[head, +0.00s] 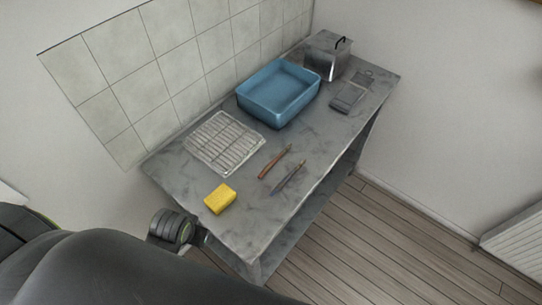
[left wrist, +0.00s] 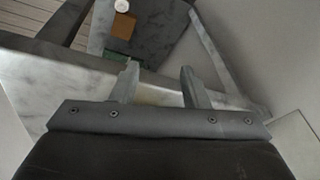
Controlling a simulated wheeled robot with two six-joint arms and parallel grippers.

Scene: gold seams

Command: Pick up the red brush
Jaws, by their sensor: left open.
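The red brush (head: 275,162) is a thin reddish-brown stick lying on the grey marbled table (head: 250,220), right of the wire rack. A similar dark grey tool (head: 288,178) lies close beside it, to its right. My left gripper (head: 202,236) is at the table's near left edge, short of the yellow sponge and well away from the brush. In the left wrist view my left gripper (left wrist: 158,85) is open with nothing between its fingers, and the brush does not show there. My right gripper is in neither view.
A yellow sponge (head: 220,198) lies between my left gripper and the brush. A wire rack (head: 224,139), blue basin (head: 278,120), metal box (head: 327,62) and grey flat item (head: 347,97) stand farther back. The left wrist view shows a brown box (left wrist: 124,26) and a white round item (left wrist: 122,6).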

